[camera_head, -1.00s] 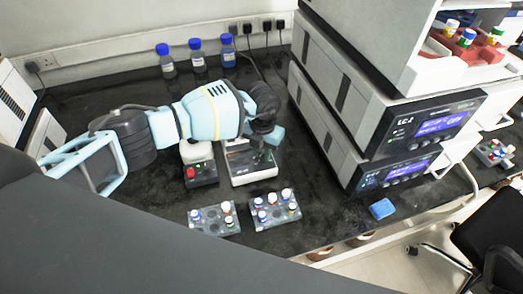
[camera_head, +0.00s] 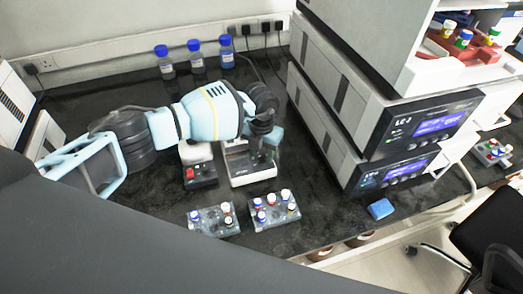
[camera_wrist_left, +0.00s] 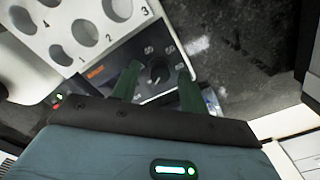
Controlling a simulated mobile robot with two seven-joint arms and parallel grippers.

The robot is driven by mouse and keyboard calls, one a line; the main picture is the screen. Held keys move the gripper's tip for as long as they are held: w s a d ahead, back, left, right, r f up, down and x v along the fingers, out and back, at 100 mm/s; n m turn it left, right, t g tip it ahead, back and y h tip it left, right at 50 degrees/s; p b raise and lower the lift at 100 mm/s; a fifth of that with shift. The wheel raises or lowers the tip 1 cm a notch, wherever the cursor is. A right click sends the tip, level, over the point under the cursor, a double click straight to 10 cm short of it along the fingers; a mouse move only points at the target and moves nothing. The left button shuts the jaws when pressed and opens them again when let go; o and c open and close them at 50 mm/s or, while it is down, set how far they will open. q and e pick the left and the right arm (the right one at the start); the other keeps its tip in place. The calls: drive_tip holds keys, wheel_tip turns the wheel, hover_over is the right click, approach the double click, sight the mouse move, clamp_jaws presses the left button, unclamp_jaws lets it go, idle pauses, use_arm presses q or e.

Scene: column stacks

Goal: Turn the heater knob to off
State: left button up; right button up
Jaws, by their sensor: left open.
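The heater (camera_head: 252,179) is a low pale box with a dark top on the black bench in the head view. In the left wrist view it shows a white block with numbered holes (camera_wrist_left: 57,52) and a dark panel with a round black knob (camera_wrist_left: 158,73). My left gripper (camera_wrist_left: 157,68) is open, its two green fingers on either side of the knob. Whether they touch it I cannot tell. In the head view the left gripper (camera_head: 265,148) is over the heater and hides the knob. My right gripper is not in view.
A small device with a red knob (camera_head: 192,173) stands left of the heater. Two vial racks (camera_head: 213,219) (camera_head: 275,209) sit in front. Stacked instruments (camera_head: 365,145) stand right, with a blue block (camera_head: 381,208) near the bench edge. Blue-capped bottles (camera_head: 197,60) stand behind.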

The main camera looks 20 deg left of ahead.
sight(262, 154)
use_arm(q)
wheel_tip(262, 154, up, 7)
drive_tip(key=shift+f+p, duration=0.1)
drive_tip(key=shift+p, duration=0.2)
drive_tip(key=shift+r, duration=0.55)
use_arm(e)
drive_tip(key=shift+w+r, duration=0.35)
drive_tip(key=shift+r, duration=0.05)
